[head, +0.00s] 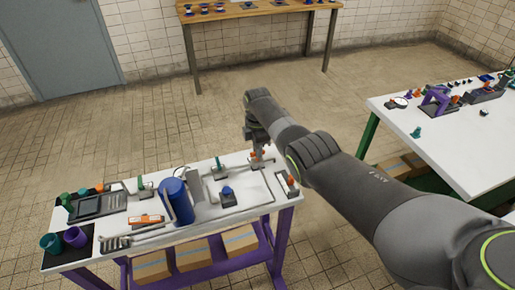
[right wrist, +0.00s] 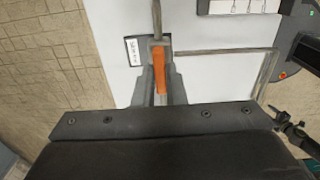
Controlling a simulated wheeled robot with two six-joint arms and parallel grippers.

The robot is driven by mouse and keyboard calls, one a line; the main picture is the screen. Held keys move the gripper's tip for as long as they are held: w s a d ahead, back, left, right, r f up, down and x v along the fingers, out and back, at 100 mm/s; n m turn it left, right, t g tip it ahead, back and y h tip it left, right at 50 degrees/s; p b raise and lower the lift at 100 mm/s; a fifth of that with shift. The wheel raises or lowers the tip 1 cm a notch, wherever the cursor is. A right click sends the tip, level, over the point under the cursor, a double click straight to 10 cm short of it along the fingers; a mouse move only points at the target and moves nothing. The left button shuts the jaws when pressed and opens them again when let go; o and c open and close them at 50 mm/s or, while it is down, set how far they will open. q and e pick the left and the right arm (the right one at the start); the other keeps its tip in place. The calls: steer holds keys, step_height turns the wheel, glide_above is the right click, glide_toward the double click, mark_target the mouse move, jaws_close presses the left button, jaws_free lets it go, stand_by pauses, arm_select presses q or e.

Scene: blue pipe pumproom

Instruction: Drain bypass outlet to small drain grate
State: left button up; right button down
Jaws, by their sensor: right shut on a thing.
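My right gripper (head: 257,155) reaches down to the far right part of the white bench with the pipe model. In the right wrist view it is shut on an orange valve handle (right wrist: 160,75), on a grey pipe beside a small label plate (right wrist: 132,51). The lettering is too small to read. A dark, shallow grey-rimmed tray (head: 88,205) and a grey ribbed piece (head: 115,243) lie at the bench's left. I cannot tell which, if either, is the small drain grate. My left gripper is not in view.
A blue tank (head: 177,201), green-handled valves (head: 219,164) and another orange-handled valve (head: 291,181) stand on the same bench. Teal (head: 51,243) and purple (head: 75,237) cups stand at its left end. A second white table (head: 455,150) is at the right. Open floor lies behind.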

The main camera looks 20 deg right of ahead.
steer(key=shift+r, duration=0.15)
steer(key=c, duration=1.5)
jaws_free()
steer(key=shift+r, duration=0.35)
step_height(320, 180, up, 6)
steer(key=shift+f+p, duration=0.2)
steer(key=shift+p, duration=0.35)
step_height(320, 180, up, 11)
steer(key=shift+b, duration=0.8)
steer(key=shift+f, duration=0.1)
